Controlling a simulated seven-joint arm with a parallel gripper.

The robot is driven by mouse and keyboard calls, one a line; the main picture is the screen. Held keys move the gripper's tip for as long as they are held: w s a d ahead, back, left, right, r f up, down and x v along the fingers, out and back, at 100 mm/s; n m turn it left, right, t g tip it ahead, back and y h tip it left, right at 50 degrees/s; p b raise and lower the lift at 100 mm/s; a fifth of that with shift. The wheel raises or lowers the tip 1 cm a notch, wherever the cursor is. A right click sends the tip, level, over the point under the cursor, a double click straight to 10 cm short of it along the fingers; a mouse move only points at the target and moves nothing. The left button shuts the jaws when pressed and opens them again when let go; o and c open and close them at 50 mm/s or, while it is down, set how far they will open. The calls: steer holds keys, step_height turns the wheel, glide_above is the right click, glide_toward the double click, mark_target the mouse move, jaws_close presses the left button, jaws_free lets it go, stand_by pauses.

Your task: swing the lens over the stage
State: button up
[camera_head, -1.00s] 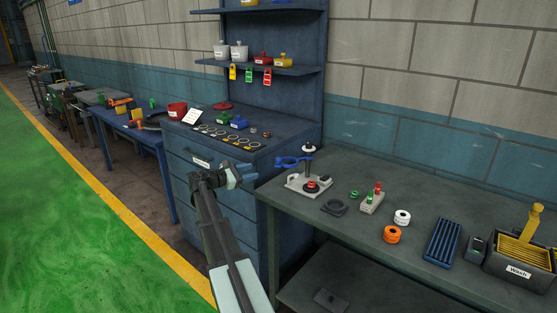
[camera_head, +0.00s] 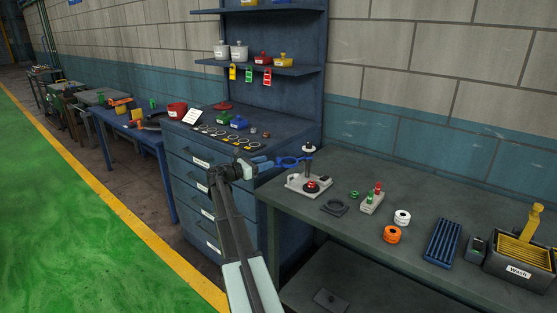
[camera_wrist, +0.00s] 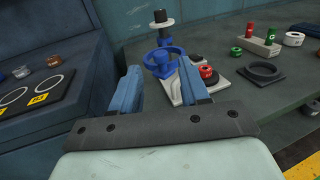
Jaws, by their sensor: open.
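The blue lens ring (camera_head: 290,162) sits on an arm from the upright post (camera_head: 308,152) of a small grey stand. It points left, off to the side of the stage. The stage (camera_head: 312,185) has a red and black round piece on the light base. In the wrist view the blue lens (camera_wrist: 163,62) shows between and beyond the fingers, with the red piece (camera_wrist: 208,74) partly behind the right finger. My gripper (camera_head: 268,163) is open, its blue fingers just left of the lens. The wrist view shows the gripper (camera_wrist: 160,85) empty; whether a finger touches the lens is unclear.
A flat black ring (camera_head: 335,207), a block with red and green knobs (camera_head: 372,200), white and orange rolls (camera_head: 392,234) and a wash bin (camera_head: 520,262) stand on the grey bench. The blue drawer cabinet (camera_head: 205,170) with rings on top is close on the left.

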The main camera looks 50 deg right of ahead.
mark_target(279, 158)
steer(key=shift+x, duration=3.55)
jaws_close()
